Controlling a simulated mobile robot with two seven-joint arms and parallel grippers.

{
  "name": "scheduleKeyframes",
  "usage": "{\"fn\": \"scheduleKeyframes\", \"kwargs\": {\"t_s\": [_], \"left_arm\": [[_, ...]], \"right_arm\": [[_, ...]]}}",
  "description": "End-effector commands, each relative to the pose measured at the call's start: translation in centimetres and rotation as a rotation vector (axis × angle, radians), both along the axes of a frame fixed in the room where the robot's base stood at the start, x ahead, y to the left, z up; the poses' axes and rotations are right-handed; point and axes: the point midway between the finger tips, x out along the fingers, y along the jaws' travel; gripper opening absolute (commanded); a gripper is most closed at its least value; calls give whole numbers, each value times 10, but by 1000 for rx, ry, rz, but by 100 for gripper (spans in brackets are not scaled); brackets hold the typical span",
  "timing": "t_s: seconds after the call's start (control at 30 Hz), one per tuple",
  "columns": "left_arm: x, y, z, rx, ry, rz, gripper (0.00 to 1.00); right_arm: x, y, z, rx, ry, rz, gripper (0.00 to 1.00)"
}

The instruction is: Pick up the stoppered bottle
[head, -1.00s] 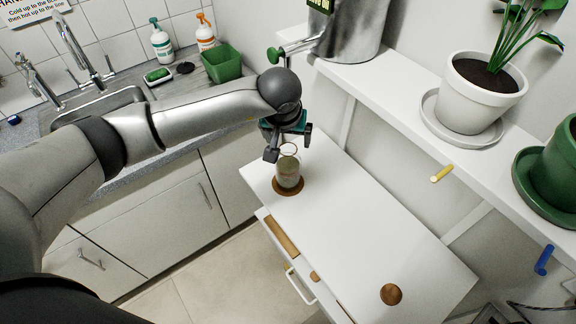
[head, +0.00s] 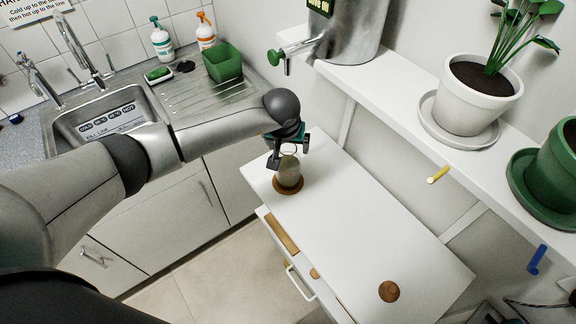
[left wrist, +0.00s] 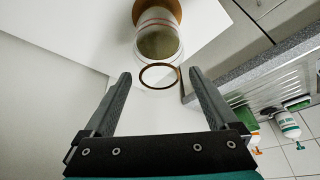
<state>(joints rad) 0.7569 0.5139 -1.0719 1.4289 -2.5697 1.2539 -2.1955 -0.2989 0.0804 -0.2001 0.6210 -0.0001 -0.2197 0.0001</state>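A glass vessel (head: 288,172) with murky greenish contents, apparently the bottle, stands upright on a round brown coaster (head: 277,190) on the white cabinet top. In the left wrist view the bottle (left wrist: 157,42) shows pale and reddish bands and a thin brown ring at its near end; I cannot make out a solid stopper. My left gripper (head: 290,153) is open above the bottle's top. In the left wrist view its fingertips (left wrist: 159,76) lie on either side of the brown ring, with gaps and no visible grip. My right gripper is not in view.
A second brown coaster (head: 389,291) lies bare on the white cabinet top (head: 345,225). A white shelf (head: 385,95) holds a metal urn (head: 350,35) and potted plants beyond the gripper. A sink (head: 75,118) is at left. The middle of the cabinet top is clear.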

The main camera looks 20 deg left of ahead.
Motion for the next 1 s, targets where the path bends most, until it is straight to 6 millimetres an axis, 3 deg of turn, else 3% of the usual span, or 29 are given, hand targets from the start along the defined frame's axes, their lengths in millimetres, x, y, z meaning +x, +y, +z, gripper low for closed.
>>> {"fn": "scheduleKeyframes", "kwargs": {"t_s": [0.07,0.8,1.0], "left_arm": [[0,0,0,0,0,0,83],[0,0,0,1,1,0,0],[0,0,0,1,1,0,0]], "right_arm": [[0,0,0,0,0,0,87],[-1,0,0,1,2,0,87],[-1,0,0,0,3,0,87]]}}
